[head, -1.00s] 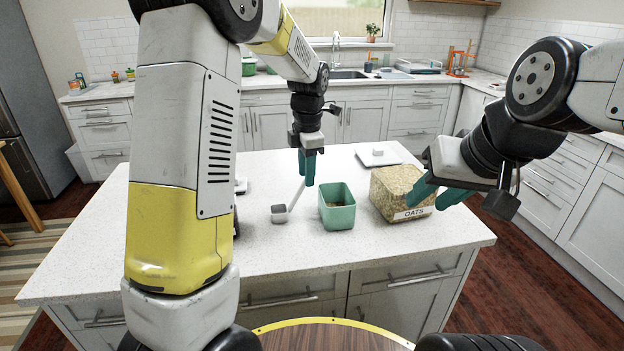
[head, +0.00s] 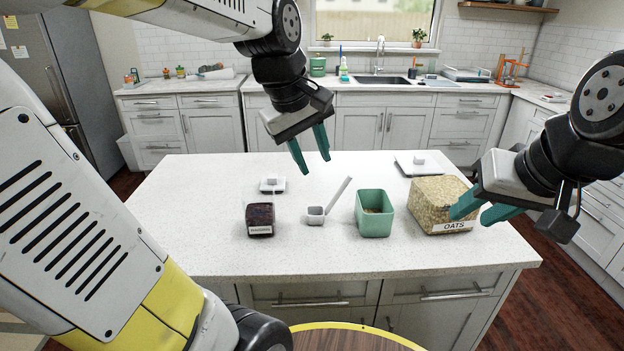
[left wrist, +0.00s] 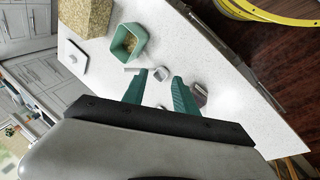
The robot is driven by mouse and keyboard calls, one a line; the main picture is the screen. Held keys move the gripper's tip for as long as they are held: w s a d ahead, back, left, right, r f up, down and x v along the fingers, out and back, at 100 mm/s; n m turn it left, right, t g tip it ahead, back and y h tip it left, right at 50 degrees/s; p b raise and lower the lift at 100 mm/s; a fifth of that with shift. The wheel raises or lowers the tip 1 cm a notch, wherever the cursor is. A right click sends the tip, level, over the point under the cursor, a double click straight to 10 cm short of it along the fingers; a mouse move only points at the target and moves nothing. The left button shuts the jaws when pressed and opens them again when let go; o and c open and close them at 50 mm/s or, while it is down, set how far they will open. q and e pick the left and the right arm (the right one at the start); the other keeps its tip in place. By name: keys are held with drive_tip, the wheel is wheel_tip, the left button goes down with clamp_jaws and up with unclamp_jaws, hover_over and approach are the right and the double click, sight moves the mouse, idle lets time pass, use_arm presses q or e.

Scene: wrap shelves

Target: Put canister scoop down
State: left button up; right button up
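The canister scoop (head: 316,215), a small grey cup with a long handle, rests on the white counter with its handle slanting up to the right. It also shows in the left wrist view (left wrist: 160,74), partly between my fingers. My left gripper (head: 311,152) is open and empty, above and behind the scoop, apart from it. The oats canister (head: 440,202) stands at the right of the counter. My right gripper (head: 480,207) is at the right side of the oats canister, its fingers apart; one finger overlaps the canister in view, and contact is unclear.
A green open container (head: 374,222) with some oats inside stands between scoop and oats canister. A small dark raisin canister (head: 260,220) stands left of the scoop. Two lids (head: 272,184) (head: 424,165) lie behind them. The counter's front and left (head: 185,210) are clear.

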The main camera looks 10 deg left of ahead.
use_arm(q)
drive_tip(key=s+f+m+t, duration=0.1)
drive_tip(key=s+m+t, duration=0.1)
drive_tip(key=s+m, duration=0.6)
drive_tip(key=shift+s+a+f+m, duration=0.3)
drive_tip(key=shift+s+f, duration=0.05)
drive_tip(key=shift+s, duration=0.15)
drive_tip(key=shift+o, duration=0.6)
idle(2.0)
drive_tip(key=m+g+y, duration=0.2)
drive_tip(key=m+g, duration=0.3)
drive_tip(key=m, duration=0.7)
hover_over(345, 181)
drive_tip(key=d, duration=0.1)
wheel_tip(345, 181, down, 8)
drive_tip(key=f, duration=0.4)
drive_tip(key=a+f, duration=0.1)
drive_tip(key=f, duration=0.1)
drive_tip(key=shift+w+f, duration=0.1)
drive_tip(key=shift+f, duration=0.25)
